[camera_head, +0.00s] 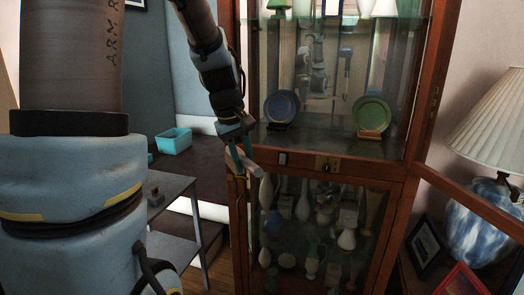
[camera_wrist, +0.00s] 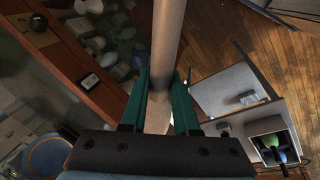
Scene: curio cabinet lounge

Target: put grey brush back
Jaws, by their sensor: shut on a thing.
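The grey brush (camera_wrist: 168,35) is a long pale grey rod in the wrist view, running from the top edge down between the fingers; its bristles cannot be made out. My gripper (camera_wrist: 160,100) is shut on it, with a teal finger on each side. In the head view my gripper (camera_head: 241,153) is in front of the cabinet's left frame, and the brush (camera_head: 243,166) shows small and pale at the fingertips. A pale-edged open box (camera_wrist: 264,126) at the lower right of the wrist view holds a green and a blue item.
The wooden glass cabinet (camera_head: 320,164) stands close, with plates above and several vases below; an open door (camera_head: 470,192) extends right. A grey metal table (camera_head: 172,190) and a teal bin (camera_head: 174,140) are left. A lamp (camera_head: 490,225) stands at right.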

